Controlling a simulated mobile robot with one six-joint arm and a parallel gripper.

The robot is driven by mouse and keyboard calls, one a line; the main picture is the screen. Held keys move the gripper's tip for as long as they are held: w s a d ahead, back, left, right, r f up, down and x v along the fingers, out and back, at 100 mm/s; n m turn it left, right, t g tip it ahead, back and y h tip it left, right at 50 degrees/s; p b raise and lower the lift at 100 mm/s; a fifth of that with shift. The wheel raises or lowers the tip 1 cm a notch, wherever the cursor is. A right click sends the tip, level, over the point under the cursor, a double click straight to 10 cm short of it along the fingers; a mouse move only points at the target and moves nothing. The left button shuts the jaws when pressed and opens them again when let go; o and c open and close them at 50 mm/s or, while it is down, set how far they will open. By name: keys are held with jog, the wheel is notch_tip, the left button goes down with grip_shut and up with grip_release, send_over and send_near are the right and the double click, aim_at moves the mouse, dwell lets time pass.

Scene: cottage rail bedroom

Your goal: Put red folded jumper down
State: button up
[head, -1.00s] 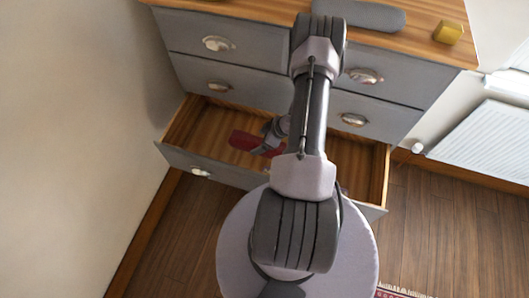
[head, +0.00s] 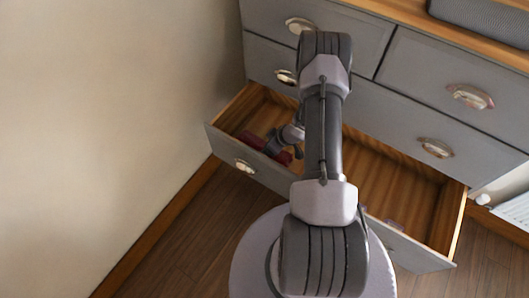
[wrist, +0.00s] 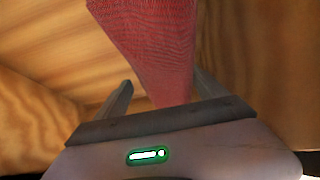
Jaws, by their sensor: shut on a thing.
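The red folded jumper (head: 284,157) shows in the head view at the left end of the open bottom drawer (head: 390,190), partly hidden by my gripper (head: 288,143). In the wrist view the jumper (wrist: 150,45) is a red knitted piece extending out from between the fingers. My gripper (wrist: 162,95) is shut on it, with wood-grained drawer surfaces around. I cannot tell whether the jumper touches the drawer floor.
The grey chest of drawers (head: 400,92) has its upper drawers shut. A dark grey object (head: 480,18) lies on its wooden top. A plain wall (head: 110,100) stands close on the left. The drawer's right part looks empty.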

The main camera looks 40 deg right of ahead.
jog(key=shift+w+a+f, duration=0.15)
jog(key=shift+w+a, duration=0.15)
jog(key=shift+w, duration=0.15)
notch_tip(320, 180, down, 4)
jog(key=shift+r+b, duration=0.2)
jog(key=shift+b, duration=0.9)
jog(key=shift+r, duration=0.2)
jog(key=shift+f, duration=0.1)
